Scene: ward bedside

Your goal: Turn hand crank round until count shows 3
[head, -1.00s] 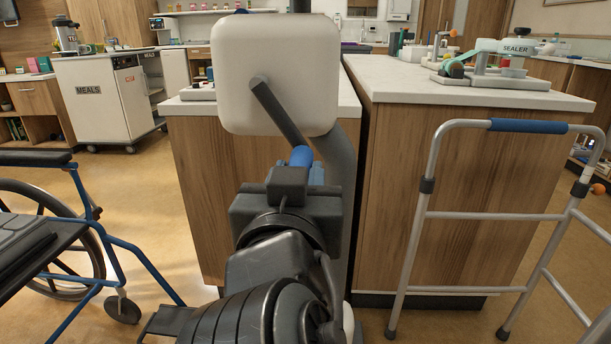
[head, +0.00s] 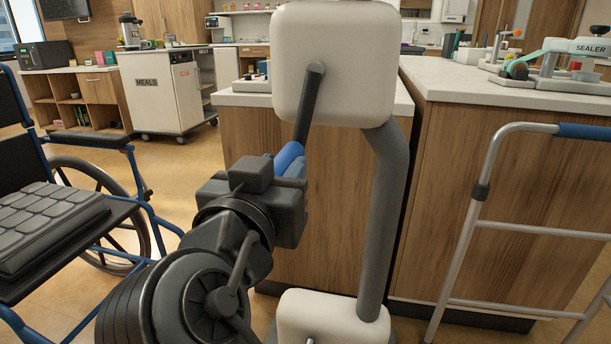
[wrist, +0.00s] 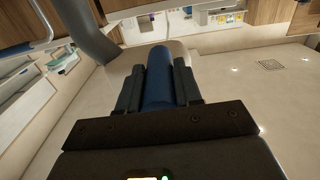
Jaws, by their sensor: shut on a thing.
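The hand crank has a cream box-shaped head (head: 335,62) on a grey post. Its dark crank arm (head: 308,105) runs from the hub down and slightly left. The blue handle (head: 288,156) is at the arm's lower end. My gripper (head: 291,166) is shut on this handle, below and left of the box. In the wrist view the blue handle (wrist: 158,78) lies between the two dark fingers. No count display shows in either view.
A wheelchair (head: 70,215) stands close on the left. A metal walker (head: 480,200) stands at the right. Wooden counters (head: 490,170) are behind the crank. A second cream block (head: 332,318) is at the post's foot. A meal cart (head: 165,92) is farther back.

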